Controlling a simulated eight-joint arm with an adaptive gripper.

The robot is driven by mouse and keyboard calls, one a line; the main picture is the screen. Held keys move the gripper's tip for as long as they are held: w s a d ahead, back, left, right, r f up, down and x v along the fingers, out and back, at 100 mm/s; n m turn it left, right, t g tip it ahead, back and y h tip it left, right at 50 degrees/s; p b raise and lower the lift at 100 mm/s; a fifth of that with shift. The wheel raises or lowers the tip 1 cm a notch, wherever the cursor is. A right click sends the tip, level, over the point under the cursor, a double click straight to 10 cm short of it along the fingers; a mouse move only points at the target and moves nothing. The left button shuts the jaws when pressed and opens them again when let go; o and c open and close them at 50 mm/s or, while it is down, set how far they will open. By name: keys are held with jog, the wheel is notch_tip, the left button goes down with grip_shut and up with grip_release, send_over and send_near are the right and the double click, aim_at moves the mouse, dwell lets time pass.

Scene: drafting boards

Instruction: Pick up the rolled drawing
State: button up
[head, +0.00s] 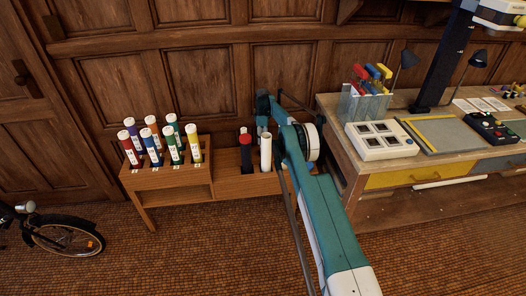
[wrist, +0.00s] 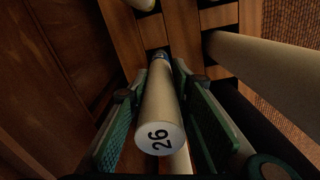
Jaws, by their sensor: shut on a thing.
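A pale rolled drawing (wrist: 159,105), with a white end marked "26", lies between the two green-padded fingers of my gripper (wrist: 160,72) in the wrist view. The fingers are shut on it, one along each side. A blue band shows near its far end. In the head view my gripper (head: 262,108) is above the low wooden bench, partly hidden by my arm. A white roll (head: 265,152) stands upright below it; I cannot tell whether this is the held one.
A dark tube with red (head: 245,150) stands beside the white roll. A wooden rack (head: 165,178) with several coloured, white-capped tubes is at the left. A drafting desk (head: 343,148) stands to the right. In the wrist view a thick pale cylinder (wrist: 270,70) is close on the right.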

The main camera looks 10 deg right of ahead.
jog(key=shift+r, duration=0.1)
notch_tip(320, 180, up, 18)
jog(key=p, duration=0.3)
dwell(0.6)
jog(key=shift+a+p, duration=0.1)
jog(key=shift+p, duration=0.2)
